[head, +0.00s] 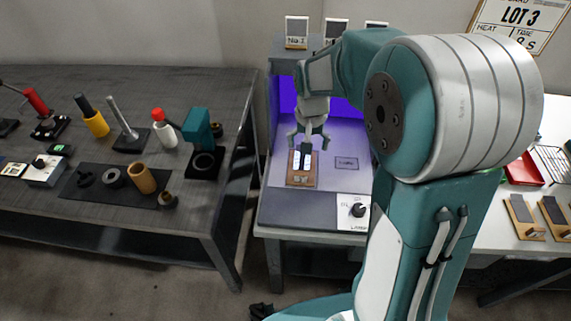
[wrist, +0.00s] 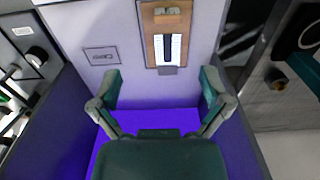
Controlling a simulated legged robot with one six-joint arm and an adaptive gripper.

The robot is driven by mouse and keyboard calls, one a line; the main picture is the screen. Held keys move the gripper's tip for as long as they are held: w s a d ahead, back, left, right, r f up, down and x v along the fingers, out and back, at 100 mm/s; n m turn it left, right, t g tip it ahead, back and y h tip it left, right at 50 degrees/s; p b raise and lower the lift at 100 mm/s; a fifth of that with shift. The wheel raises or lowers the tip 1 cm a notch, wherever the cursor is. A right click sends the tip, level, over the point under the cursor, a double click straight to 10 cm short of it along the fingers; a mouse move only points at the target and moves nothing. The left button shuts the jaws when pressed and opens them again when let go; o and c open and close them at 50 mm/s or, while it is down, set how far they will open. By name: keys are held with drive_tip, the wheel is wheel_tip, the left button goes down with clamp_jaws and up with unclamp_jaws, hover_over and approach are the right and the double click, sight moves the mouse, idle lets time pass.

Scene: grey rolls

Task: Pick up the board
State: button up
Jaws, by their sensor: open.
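A brown wooden board (head: 297,179) lies on the pale floor of a violet-lit booth in the head view. It carries a white strip with a dark bar and a small block at one end. The board shows at the top of the wrist view (wrist: 149,30). My gripper (head: 309,140) is open and empty, partly in front of the board's far end in the head view. In the wrist view my gripper's (wrist: 161,78) fingers are spread wide, and the board is beyond the fingertips, apart from them. Their height above it is hard to judge.
The booth (head: 270,209) has side walls close around the gripper and a knob panel (head: 352,209) at the front right. A grey bench (head: 215,220) with tools and rolls stands to the left. A white table with a red tray (head: 523,169) and similar wooden pieces (head: 523,218) is at right.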

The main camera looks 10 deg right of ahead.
sight(301, 174)
drive_tip(key=f, duration=0.4)
drive_tip(key=w+f, duration=0.1)
drive_tip(key=f, duration=0.2)
drive_tip(key=shift+a, duration=0.4)
drive_tip(key=f, duration=0.5)
drive_tip(key=shift+s+a+f, duration=0.15)
drive_tip(key=shift+s, duration=0.05)
clamp_jaws()
